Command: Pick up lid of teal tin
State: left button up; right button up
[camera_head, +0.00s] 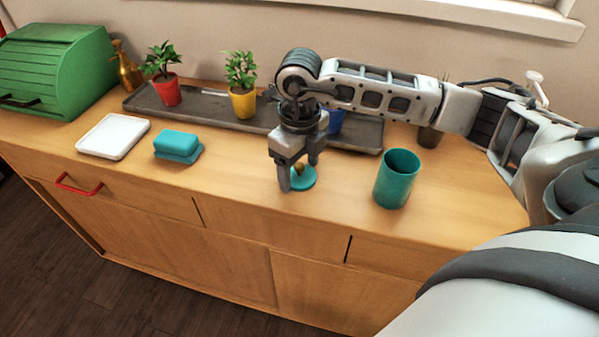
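The teal tin (397,182) stands upright and uncovered on the right part of the wooden counter. Its round teal lid (304,181) lies flat on the counter to the left of the tin, with a small golden knob (299,167) on top. My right gripper (299,174) points down over the lid. Its fingers are apart, one on each side of the knob, with a gap visible. Part of the lid is hidden behind the near finger. My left gripper is not in view.
A long dark tray (215,113) with potted plants, red (167,92) and yellow (243,103) among them, lies behind my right gripper. Counter between dish and lid is clear.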

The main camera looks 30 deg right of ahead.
jog(key=c, duration=0.5)
jog(key=shift+c, duration=0.2)
jog(key=shift+r, duration=0.1)
